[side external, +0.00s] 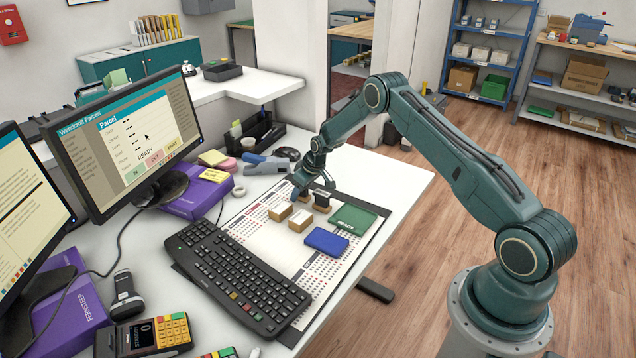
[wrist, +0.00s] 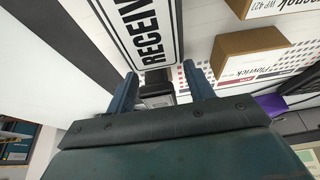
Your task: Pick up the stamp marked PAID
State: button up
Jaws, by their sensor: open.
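My gripper (side external: 313,188) is open above the far end of the white desk mat, over a small group of blocks. In the wrist view its two fingers (wrist: 160,74) stand apart, with a dark grey block (wrist: 157,88) showing between them; I cannot tell how deep it sits or whether they touch it. A white label with a black border (wrist: 143,32) reading RECEIV… lies just beyond the fingers, cut off by the frame. In the side view a dark block (side external: 322,200) stands beneath the gripper. I cannot read PAID on anything.
Tan blocks with white labels (side external: 300,221) stand close by; one shows in the wrist view (wrist: 248,52). A blue pad (side external: 326,241) and a green pad (side external: 358,218) lie toward the front right. A keyboard (side external: 238,277) lies to the left.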

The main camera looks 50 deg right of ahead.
jog(key=shift+c, duration=0.2)
jog(key=c, duration=1)
jog(key=shift+c, duration=0.2)
notch_tip(320, 180, up, 20)
dwell(0.5)
